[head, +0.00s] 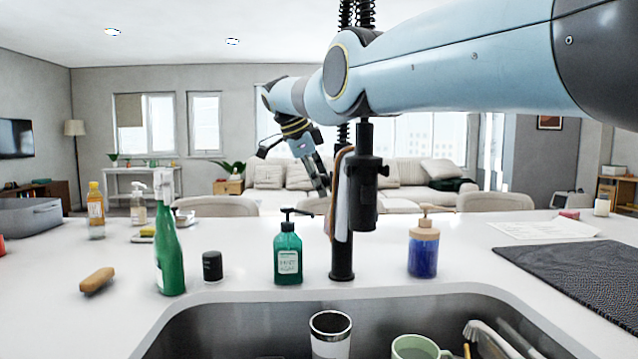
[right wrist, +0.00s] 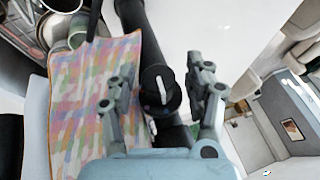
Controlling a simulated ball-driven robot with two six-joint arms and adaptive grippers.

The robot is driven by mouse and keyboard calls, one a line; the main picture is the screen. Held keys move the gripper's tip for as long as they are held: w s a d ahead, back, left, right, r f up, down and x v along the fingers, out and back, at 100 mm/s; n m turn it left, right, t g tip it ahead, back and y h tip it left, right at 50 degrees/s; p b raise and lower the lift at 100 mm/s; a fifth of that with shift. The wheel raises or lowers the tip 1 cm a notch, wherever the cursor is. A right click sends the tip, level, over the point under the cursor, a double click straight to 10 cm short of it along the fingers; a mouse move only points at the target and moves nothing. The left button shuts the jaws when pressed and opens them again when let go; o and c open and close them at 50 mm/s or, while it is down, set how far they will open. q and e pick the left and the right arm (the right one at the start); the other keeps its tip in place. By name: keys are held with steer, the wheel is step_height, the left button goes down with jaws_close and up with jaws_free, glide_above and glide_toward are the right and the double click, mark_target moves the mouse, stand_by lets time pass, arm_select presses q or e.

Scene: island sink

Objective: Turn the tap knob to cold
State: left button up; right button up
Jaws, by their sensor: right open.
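The black tap (head: 342,262) stands upright behind the sink, with a spring hose above and a thick spray head (head: 363,200). In the right wrist view, its round black tap knob (right wrist: 158,88) with a pale bar across its face lies between my open fingers, which look apart from it. My right gripper (head: 322,182) is left of the tap in the head view and also shows in the right wrist view (right wrist: 162,86). In the head view I cannot make out the knob clearly. My left gripper is not in view.
A patterned cloth (right wrist: 85,90) hangs beside the tap, close to my left finger in the wrist view. A teal soap bottle (head: 288,255), a green spray bottle (head: 169,250) and a blue dispenser (head: 423,252) stand on the counter. The sink holds a cup (head: 330,335) and a mug (head: 415,348).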

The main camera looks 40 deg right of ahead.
steer(key=v, duration=0.7)
steer(key=shift+a+r, duration=0.15)
steer(key=shift+r, duration=0.05)
steer(key=shift+f, duration=0.1)
